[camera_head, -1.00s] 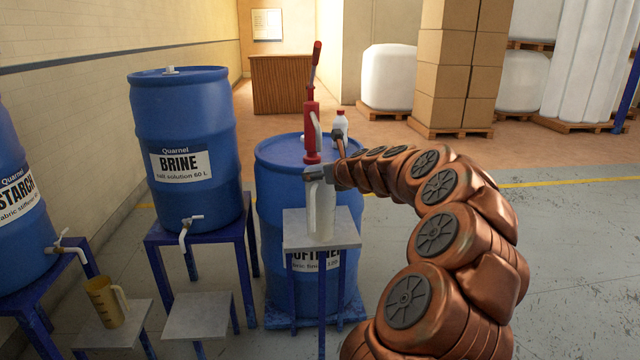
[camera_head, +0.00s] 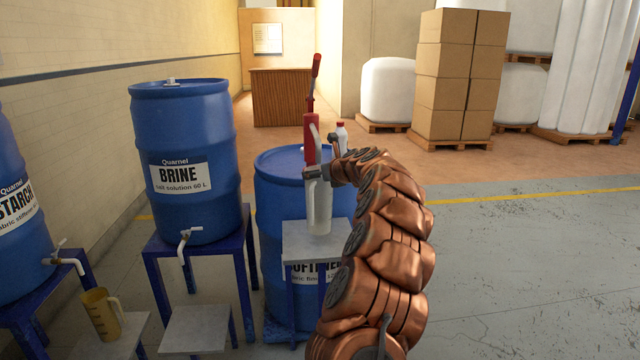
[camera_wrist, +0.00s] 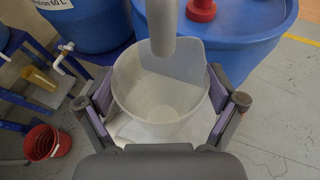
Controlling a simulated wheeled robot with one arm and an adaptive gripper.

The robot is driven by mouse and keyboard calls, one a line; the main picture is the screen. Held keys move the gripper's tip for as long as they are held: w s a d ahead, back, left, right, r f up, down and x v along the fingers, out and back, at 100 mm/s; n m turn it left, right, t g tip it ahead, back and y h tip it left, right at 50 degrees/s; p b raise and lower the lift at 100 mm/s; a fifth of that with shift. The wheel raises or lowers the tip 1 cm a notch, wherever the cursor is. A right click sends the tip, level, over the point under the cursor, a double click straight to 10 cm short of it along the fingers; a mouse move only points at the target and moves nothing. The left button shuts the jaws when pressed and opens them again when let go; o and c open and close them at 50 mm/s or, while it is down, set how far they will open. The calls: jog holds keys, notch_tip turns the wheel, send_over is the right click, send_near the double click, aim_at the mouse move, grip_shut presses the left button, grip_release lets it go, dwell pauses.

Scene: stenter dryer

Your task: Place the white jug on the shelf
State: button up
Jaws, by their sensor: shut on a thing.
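The white jug (camera_head: 319,207) is upright, and my gripper (camera_head: 318,172) is shut on it near its rim. The small pale shelf (camera_head: 300,246) on blue legs stands in front of the softener barrel (camera_head: 272,200). The jug's base overlaps the back part of this shelf in the head view. I cannot tell whether it touches. Part of the shelf is hidden behind my arm.
The brine barrel (camera_head: 185,130) stands left. A yellow jug (camera_head: 100,312) sits on a low stand. Another low stand (camera_head: 195,328) is empty.

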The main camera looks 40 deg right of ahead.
aim_at(317, 204)
jog(key=shift+w+d+f+b, duration=0.1)
jog(key=shift+w+f+b, duration=0.1)
jog(key=shift+f, duration=0.4)
jog(key=shift+w+d+f+b, duration=0.15)
jog(key=shift+f+b, duration=0.1)
jog(key=shift+f, duration=0.4)
jog(key=shift+w+d+f+b, duration=0.1)
jog(key=shift+w+f+b, duration=0.1)
jog(key=shift+f, duration=0.4)
jog(key=o, duration=1.2)
jog(key=shift+s+r, duration=0.1)
